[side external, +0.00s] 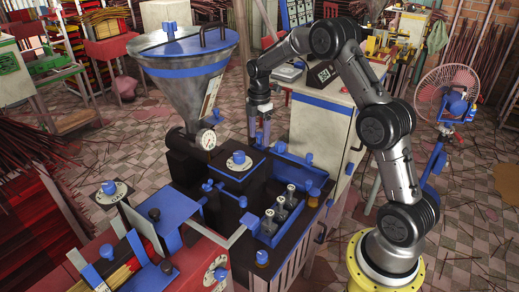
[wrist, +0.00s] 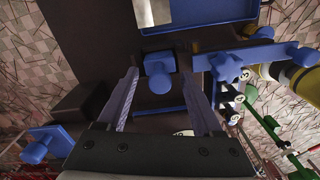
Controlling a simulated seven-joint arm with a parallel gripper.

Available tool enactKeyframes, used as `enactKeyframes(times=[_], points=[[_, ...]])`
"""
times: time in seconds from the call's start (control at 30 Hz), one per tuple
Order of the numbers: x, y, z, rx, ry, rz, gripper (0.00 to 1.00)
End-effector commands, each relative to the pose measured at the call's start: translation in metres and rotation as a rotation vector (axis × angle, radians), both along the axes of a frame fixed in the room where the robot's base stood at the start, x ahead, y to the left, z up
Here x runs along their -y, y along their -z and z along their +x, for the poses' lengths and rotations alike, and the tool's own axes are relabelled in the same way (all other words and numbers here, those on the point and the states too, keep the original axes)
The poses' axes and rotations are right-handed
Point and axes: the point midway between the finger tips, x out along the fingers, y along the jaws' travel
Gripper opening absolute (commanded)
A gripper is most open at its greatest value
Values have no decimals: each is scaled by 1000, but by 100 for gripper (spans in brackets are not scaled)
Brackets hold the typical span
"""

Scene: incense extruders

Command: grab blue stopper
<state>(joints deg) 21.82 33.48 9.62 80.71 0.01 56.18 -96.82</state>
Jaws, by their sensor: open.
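My gripper (side external: 260,128) points down over the dark machine top, behind the gauge and the square block. In the wrist view its two fingers (wrist: 158,73) are apart. A blue knob-like stopper (wrist: 159,80) appears between the fingertips, with dark gaps on both sides, so the fingers do not appear to touch it. I cannot tell the height gap to it. In the side view I cannot make out this stopper clearly near the fingers. Other similar blue knobs show, such as one on the square block (side external: 239,158) and one at the wrist view's lower left (wrist: 40,147).
A large steel funnel (side external: 187,75) and a gauge (side external: 207,139) stand left of my gripper. A white cabinet (side external: 325,120) stands behind.

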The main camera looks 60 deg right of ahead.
Motion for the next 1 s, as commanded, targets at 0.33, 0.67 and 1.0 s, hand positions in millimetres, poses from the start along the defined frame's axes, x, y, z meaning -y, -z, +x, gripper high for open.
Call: enactKeyframes(times=[0.33,0.67,1.0], points=[[0,0,0,0,0,0,10],[0,-1,0,0,0,0,0],[0,-1,0,0,0,0,0]])
